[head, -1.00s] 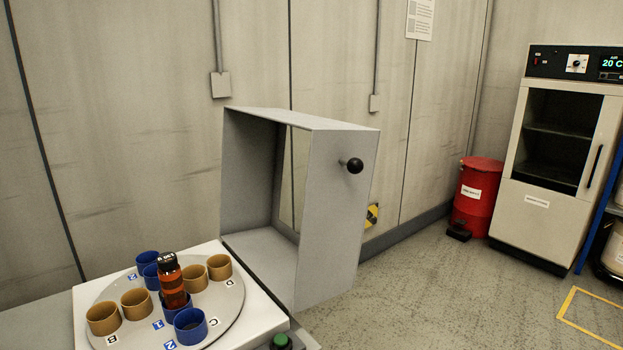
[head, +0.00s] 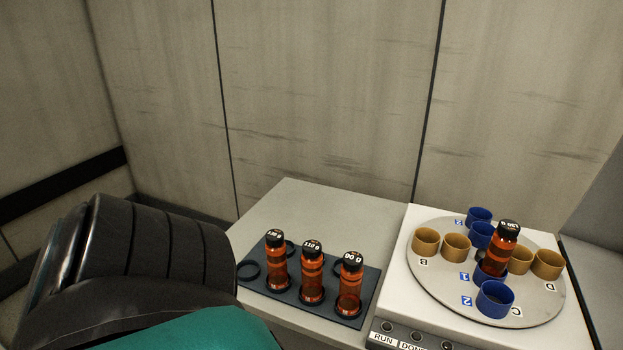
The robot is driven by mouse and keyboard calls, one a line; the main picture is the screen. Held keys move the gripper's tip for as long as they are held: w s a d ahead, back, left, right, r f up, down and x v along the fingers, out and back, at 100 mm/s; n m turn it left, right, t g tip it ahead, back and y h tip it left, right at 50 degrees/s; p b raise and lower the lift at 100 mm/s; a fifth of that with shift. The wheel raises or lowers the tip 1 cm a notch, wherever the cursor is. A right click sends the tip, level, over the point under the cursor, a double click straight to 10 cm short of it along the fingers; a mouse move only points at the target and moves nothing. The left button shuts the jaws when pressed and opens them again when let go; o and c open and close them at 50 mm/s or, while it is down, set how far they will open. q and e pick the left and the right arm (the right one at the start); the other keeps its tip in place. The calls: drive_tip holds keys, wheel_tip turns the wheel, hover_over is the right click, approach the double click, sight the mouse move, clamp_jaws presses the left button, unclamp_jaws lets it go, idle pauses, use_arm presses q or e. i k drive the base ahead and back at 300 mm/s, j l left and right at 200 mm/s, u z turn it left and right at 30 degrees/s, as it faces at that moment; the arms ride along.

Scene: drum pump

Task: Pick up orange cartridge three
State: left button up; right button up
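Three orange see-through cartridges with black caps stand upright in a row on a dark blue-grey rack (head: 371,285). From left to right they are a cartridge marked 130 g (head: 278,266), one marked 110 g (head: 312,278) and one marked 90 g (head: 350,291). A fourth orange cartridge (head: 499,251) stands in a blue cup on the round plate (head: 430,272), its cap label hard to read. None shows a number three, so I cannot tell which is cartridge three. Neither gripper's fingers show.
The round plate bears blue and tan cups (head: 456,247). Buttons marked RUN and DONE sit on its front. My black and teal arm part covers the lower left. The table (head: 318,209) behind the rack is clear.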

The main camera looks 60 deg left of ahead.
sight(275, 245)
drive_tip(key=u, duration=0.45)
drive_tip(key=j+u, duration=0.15)
drive_tip(key=u, duration=0.3)
drive_tip(key=j+u, duration=0.1)
drive_tip(key=u, duration=0.3)
drive_tip(key=k+j+u, duration=0.1)
drive_tip(key=u, duration=0.35)
